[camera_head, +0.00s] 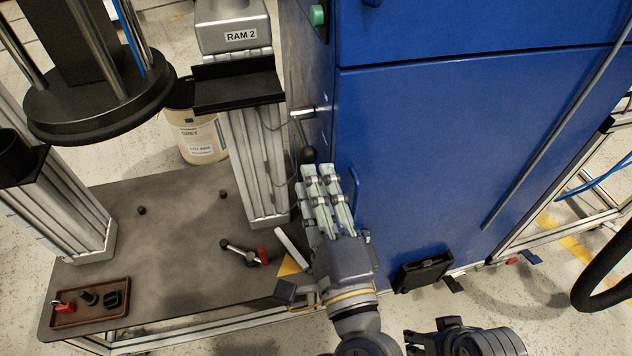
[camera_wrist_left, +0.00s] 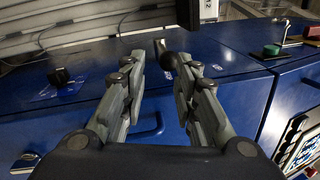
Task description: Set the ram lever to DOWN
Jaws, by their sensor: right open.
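The ram lever has a black ball knob (camera_head: 309,154) and a light metal pivot (camera_head: 302,113) on the side of the blue cabinet, beside the RAM 2 column. My left gripper (camera_head: 321,172) is open, its fingertips just short of the knob and not visibly touching it. In the left wrist view, the knob (camera_wrist_left: 168,61) shows between the fingertips, nearer the right finger, with the gap empty. Small pale marks stand on the blue panel there but are too small to read. My right gripper (camera_head: 435,332) is open and partly cut off at the bottom edge.
The blue cabinet (camera_head: 430,150) fills the right side, with a handle (camera_head: 354,190) close to my left fingers. The RAM 2 column (camera_head: 252,165) stands close on the left. A dark base plate (camera_head: 170,235) holds loose parts and a brown tray (camera_head: 92,312).

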